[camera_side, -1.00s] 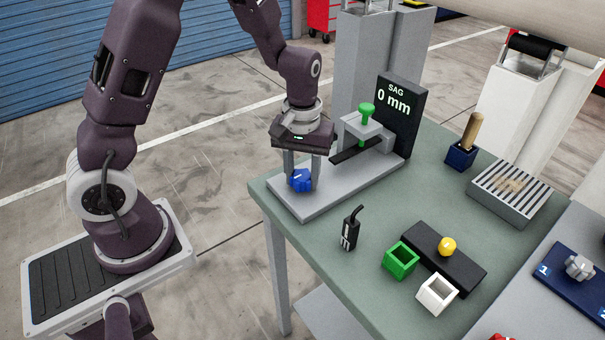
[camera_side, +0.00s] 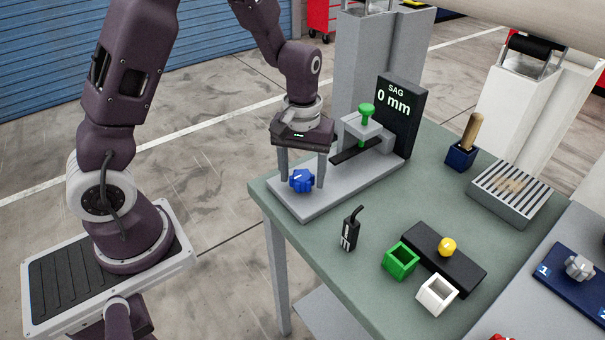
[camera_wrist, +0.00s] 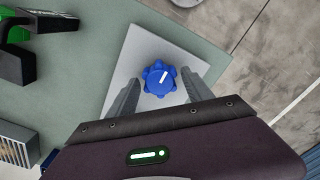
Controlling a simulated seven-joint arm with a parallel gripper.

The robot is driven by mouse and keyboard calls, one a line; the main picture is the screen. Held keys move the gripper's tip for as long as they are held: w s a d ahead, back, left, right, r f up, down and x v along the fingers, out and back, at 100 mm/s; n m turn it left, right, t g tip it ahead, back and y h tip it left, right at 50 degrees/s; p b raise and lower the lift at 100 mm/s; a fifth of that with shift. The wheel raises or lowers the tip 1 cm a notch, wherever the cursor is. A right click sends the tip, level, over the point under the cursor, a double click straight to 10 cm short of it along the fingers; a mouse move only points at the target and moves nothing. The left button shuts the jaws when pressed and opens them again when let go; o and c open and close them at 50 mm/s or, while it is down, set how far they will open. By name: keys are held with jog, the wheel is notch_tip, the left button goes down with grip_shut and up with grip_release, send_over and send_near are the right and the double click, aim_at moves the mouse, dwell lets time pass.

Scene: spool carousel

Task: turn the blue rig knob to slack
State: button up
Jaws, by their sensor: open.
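The blue rig knob (camera_side: 302,181) sits at the near left end of the grey rig plate (camera_side: 308,202). In the wrist view the lobed blue knob (camera_wrist: 160,78) carries a white pointer mark that points up and slightly right. My gripper (camera_side: 302,178) is open, with one finger on either side of the knob. In the wrist view the fingers (camera_wrist: 163,92) stand apart from the knob, with gaps on both sides. The display (camera_side: 397,110) on the rig reads "SAG 0 mm". No scale or "slack" label around the knob is readable.
A green-topped clamp (camera_side: 366,122) stands on the rig behind my gripper. The table's left edge is near the rig.

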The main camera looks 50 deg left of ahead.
aim_at(302, 174)
notch_tip(302, 174, up, 6)
jog(key=shift+r, duration=0.25)
jog(key=s+d+r+m+t, duration=0.2)
jog(key=s+r+m, duration=0.2)
jog(key=s, duration=0.5)
jog(key=s+d+r+m+t, duration=0.1)
jog(key=s+r+m+t, duration=0.2)
jog(key=s+r, duration=0.6)
jog(key=shift+s+d+m+t, duration=0.3)
jog(key=shift+d+m, duration=0.05)
jog(key=shift+m, duration=0.05)
dwell(0.4)
